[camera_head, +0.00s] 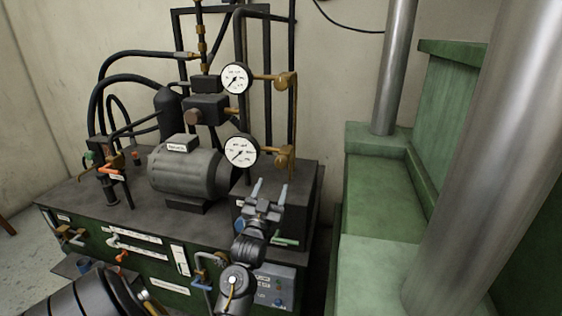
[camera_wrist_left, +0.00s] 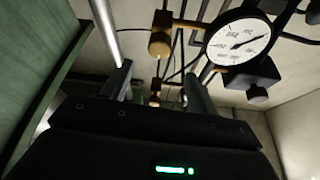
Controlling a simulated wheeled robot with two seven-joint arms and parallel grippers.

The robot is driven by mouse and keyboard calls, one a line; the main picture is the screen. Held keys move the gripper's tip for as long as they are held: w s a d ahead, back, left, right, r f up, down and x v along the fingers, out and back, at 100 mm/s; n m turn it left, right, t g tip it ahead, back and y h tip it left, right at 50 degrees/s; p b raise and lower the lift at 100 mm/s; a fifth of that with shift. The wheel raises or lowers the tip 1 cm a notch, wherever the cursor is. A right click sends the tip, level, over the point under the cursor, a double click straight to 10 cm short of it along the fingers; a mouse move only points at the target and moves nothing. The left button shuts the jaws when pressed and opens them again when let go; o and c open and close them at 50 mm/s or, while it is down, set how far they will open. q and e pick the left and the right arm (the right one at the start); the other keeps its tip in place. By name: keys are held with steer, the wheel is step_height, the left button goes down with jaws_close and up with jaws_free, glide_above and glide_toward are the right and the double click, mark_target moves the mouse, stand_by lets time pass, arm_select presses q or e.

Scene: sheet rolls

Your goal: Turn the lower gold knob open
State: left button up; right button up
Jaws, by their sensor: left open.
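The lower gold knob (camera_head: 283,161) sits to the right of the lower white-faced gauge (camera_head: 241,151) in the head view. My left gripper (camera_head: 271,187) points up at it from just below, its two fingers apart and empty. In the left wrist view, which looks upside down, the lower gold knob (camera_wrist_left: 160,45) appears near the top, beyond the open fingers (camera_wrist_left: 158,72). The gauge (camera_wrist_left: 240,40) is to its right. I see a gap between the fingers and the knob in the head view. My right gripper is not in view.
An upper gold knob (camera_head: 287,79) and upper gauge (camera_head: 236,78) are above, with vertical pipes behind. A grey motor (camera_head: 187,169) and black hoses stand to the left. The green press (camera_head: 385,200) and its steel columns (camera_head: 395,65) stand to the right.

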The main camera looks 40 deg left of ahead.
mark_target(280, 165)
arm_select(q)
steer(key=p+x, duration=0.4)
steer(key=x, duration=0.6)
steer(key=shift+w+a, duration=0.2)
steer(key=shift+w, duration=0.2)
steer(key=c, duration=1)
